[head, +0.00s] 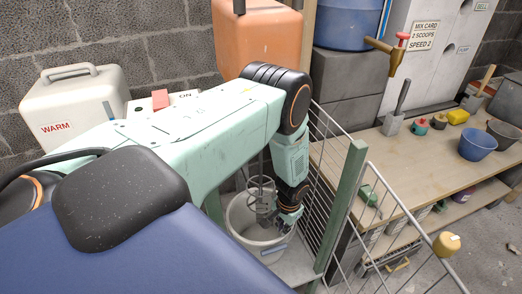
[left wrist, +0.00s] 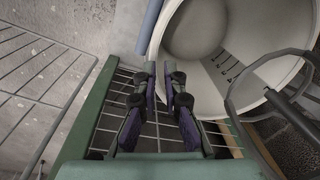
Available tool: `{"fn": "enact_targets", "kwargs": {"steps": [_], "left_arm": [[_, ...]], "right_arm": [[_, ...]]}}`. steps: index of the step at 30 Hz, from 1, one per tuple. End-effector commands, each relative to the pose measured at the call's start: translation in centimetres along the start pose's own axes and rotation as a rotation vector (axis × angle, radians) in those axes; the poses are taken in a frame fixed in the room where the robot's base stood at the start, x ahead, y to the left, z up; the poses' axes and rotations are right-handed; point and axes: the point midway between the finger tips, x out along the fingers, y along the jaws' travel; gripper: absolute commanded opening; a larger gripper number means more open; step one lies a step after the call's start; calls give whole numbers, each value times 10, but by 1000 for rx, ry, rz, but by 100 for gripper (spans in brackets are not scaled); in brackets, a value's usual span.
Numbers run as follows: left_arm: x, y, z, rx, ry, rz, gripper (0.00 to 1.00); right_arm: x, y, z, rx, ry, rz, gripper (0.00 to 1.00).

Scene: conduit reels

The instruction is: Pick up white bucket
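The white bucket (head: 250,235) stands low behind the wire fence, beside the workbench, in the head view. A wire mixing paddle (head: 262,190) hangs down in its mouth. My left gripper (head: 290,215) is at the bucket's right rim in the head view. In the left wrist view the bucket (left wrist: 235,65) fills the upper right, its mouth facing the camera. The left fingers (left wrist: 160,72) are a little apart, with their tips at the bucket's near-left rim. I cannot tell whether they touch it. My right gripper is out of both views.
A wire fence with a green post (head: 341,205) stands close right of the bucket. The workbench (head: 430,160) carries a blue bucket (head: 477,143) and small tools. A cream WARM box (head: 75,105) and an orange container (head: 262,45) stand behind my left arm.

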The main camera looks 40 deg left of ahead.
Motion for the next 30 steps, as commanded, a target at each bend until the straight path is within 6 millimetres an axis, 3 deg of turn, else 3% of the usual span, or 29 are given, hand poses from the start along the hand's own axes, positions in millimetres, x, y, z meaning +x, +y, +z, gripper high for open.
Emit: {"fn": "enact_targets", "kwargs": {"steps": [12, 20, 24, 30], "left_arm": [[54, -2, -5, 2, 1, 0, 9], [55, -3, -5, 1, 2, 1, 9], [55, -2, -5, 2, 2, 1, 0], [55, -2, -5, 2, 2, 0, 0]], "right_arm": [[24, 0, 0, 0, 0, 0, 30], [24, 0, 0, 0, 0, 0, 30], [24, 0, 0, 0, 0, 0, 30], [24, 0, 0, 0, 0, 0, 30]]}}
